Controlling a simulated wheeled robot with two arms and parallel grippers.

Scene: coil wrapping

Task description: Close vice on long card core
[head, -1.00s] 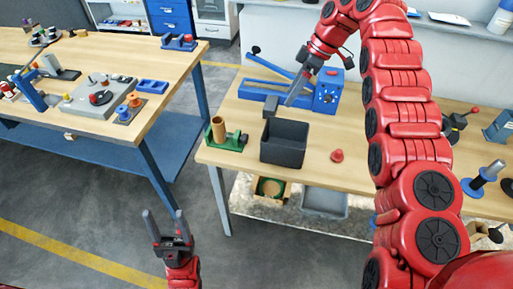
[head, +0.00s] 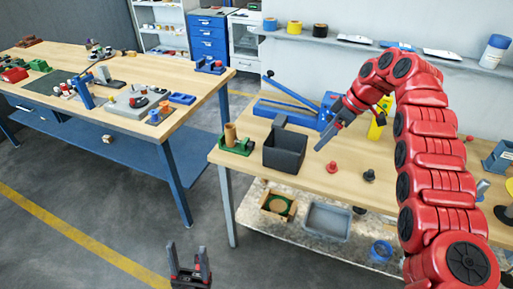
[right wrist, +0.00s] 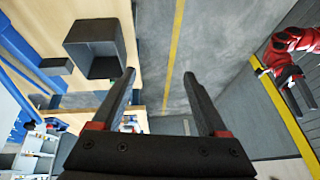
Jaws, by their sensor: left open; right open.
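A brown card core (head: 230,134) stands upright at the green vice (head: 241,149) on the front left corner of the right workbench. The vice has a dark knob on its right side. I cannot tell whether its jaws touch the core. My right gripper (head: 326,138) is open and empty, above the bench to the right of the dark bin and well away from the vice. Its open fingers (right wrist: 160,78) also show in the right wrist view. My left gripper (head: 189,264) is open and empty, low in front of the bench; it also shows in the right wrist view (right wrist: 291,82).
A dark grey bin (head: 285,150) stands right of the vice. A blue machine with a lever (head: 290,108) is behind it. A red knobbed piece (head: 332,167) and a black one (head: 369,176) stand near the front edge. A second workbench (head: 150,80) is at left, across a floor gap.

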